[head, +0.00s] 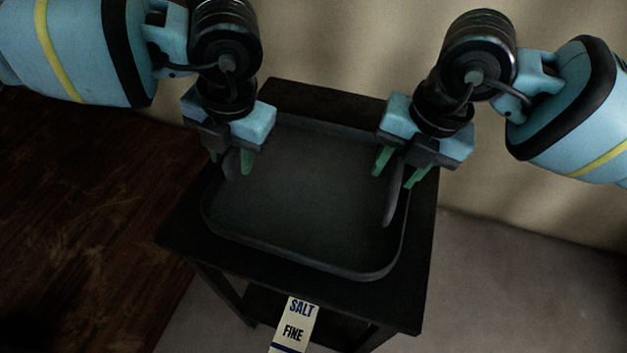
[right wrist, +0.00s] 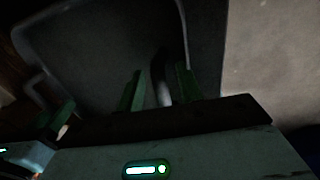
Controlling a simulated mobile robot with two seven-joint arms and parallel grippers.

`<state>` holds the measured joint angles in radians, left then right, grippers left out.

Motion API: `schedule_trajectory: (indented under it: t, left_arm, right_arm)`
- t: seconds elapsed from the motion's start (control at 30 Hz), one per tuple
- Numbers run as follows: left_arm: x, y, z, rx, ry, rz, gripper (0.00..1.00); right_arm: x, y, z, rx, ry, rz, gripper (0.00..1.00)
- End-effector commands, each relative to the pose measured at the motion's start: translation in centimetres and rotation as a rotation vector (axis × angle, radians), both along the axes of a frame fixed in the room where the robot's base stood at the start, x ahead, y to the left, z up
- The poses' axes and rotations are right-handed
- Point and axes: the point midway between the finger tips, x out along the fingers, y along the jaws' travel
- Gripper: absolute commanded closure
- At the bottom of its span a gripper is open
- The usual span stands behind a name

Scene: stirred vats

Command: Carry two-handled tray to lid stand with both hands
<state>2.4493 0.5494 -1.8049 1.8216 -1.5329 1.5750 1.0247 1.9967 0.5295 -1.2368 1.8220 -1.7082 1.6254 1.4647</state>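The two-handled tray (head: 300,195) is dark grey, shallow and empty. It rests flat on a small dark table (head: 395,298). My left gripper (head: 231,164) points down at the tray's left handle, its green fingers apart on either side of the handle. My right gripper (head: 397,176) is at the right handle (head: 389,207) in the same way. The right wrist view shows that handle (right wrist: 161,82) between the spread right fingers, with gaps on both sides. The left gripper's fingers also show at the left of that view. I cannot identify the lid stand in these frames.
A dark brown wooden surface (head: 85,220) lies to the left. A pale wall (head: 340,45) stands close behind the table. Grey floor (head: 510,290) is bare to the right.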

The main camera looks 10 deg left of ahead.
Motion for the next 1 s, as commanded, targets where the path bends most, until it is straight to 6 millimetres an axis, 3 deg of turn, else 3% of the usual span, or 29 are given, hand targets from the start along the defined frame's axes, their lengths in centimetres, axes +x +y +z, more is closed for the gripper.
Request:
schedule_trajectory:
  t: [0.23, 0.5, 1.0]
  left_arm:
    - [-0.01, 0.02, -0.02, 0.000, 0.000, 0.000, 0.65]
    - [0.00, 0.01, 0.01, 0.000, 0.000, 0.000, 1.00]
    - [0.02, 0.02, 0.32, 0.000, -0.002, 0.001, 1.00]
  right_arm:
    - [0.01, 0.00, -0.02, 0.000, 0.000, 0.000, 0.65]
    - [0.01, 0.00, 0.00, 0.000, 0.000, 0.000, 1.00]
    - [0.02, -0.03, 0.31, -0.001, -0.003, -0.001, 1.00]
